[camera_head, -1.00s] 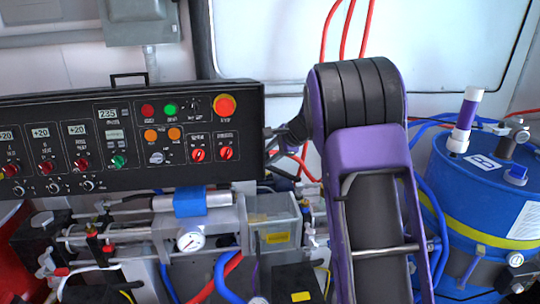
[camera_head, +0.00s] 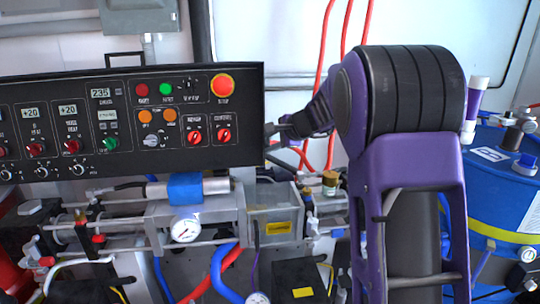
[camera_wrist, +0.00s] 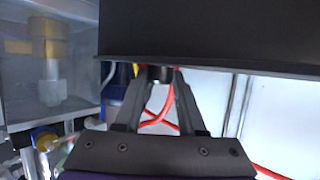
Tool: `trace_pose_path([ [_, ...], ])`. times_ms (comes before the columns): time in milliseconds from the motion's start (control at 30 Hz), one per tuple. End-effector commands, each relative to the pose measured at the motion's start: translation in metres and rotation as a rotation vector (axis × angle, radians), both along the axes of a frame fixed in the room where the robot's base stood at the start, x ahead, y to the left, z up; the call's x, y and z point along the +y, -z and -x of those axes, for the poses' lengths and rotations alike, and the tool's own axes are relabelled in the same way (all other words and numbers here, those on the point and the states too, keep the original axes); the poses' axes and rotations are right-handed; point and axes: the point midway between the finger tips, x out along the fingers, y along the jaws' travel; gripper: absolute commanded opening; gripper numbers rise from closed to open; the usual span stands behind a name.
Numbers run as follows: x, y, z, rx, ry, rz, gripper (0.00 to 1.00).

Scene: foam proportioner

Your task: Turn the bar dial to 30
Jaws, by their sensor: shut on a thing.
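The black control panel (camera_head: 75,170) fills the left of the head view, with its knobs, lamps and small displays. My gripper (camera_head: 271,130) is at the panel's right end, seen edge-on. In the wrist view my gripper (camera_wrist: 160,77) has its fingertips on either side of a small dark knob-like thing (camera_wrist: 160,74), just at the panel's edge. It is shut on this thing, most of which the fingers and panel hide. I cannot confirm that it is the bar dial, and no scale or reading shows on it. A silver selector knob (camera_head: 151,141) sits on the panel's front, apart from my gripper.
A red emergency button (camera_head: 222,84) is at the panel's upper right. Below stand a clear-walled box (camera_head: 272,208) and a pressure gauge (camera_head: 185,229). Red hoses (camera_head: 322,75) hang behind my arm. A blue drum (camera_head: 500,200) stands at the right.

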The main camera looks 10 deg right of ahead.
Motion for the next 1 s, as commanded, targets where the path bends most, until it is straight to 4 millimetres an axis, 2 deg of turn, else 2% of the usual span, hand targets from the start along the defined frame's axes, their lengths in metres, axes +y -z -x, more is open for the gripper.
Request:
trace_pose_path([
  [33, -0.0014, 0.0067, 0.0010, -0.027, 0.004, -0.002, 0.00],
  [1000, 0.0002, 0.0147, 0.0047, -0.606, 0.002, -0.002, 0.00],
])
